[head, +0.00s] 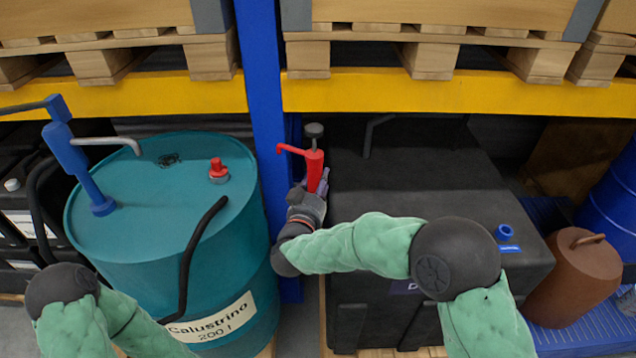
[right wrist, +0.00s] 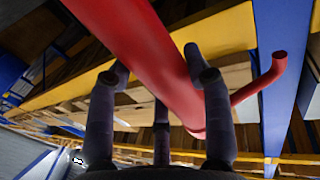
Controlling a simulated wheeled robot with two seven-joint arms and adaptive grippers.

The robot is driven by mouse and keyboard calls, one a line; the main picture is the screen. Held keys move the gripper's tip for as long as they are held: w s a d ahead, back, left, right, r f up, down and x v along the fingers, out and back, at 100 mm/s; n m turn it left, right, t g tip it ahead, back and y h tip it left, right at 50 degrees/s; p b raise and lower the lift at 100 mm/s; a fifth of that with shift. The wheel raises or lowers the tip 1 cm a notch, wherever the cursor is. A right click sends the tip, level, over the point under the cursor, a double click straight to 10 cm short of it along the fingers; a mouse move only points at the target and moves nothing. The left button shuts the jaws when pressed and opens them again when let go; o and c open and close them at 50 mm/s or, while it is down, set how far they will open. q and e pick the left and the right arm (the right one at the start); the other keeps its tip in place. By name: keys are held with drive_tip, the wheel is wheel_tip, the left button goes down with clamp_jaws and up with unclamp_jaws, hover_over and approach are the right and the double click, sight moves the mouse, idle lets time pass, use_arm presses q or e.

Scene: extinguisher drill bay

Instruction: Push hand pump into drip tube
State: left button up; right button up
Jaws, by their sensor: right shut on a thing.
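The red hand pump (head: 314,170) has a spout pointing left and a dark knob on top. My right gripper (head: 322,184) is shut on its body and holds it roughly upright, in front of the blue rack post. In the right wrist view the red pump body (right wrist: 150,55) runs between my dark fingers (right wrist: 163,85), with its bent spout at the right. The pump's lower end is hidden behind my gripper and wrist in the head view. I cannot make out a drip tube for certain. My left gripper is out of view; only part of that arm shows at lower left.
A teal drum (head: 150,220) with a blue lever pump (head: 75,165), a red cap (head: 218,170) and a black hose stands left. A black tank (head: 440,190) stands right, beside a brown can (head: 575,280). The blue post (head: 262,90) and yellow beam (head: 430,92) bound the space behind.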

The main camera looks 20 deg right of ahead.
drive_tip(key=shift+f+b, duration=2.6)
drive_tip(key=shift+f, duration=1.6)
idle(3.8)
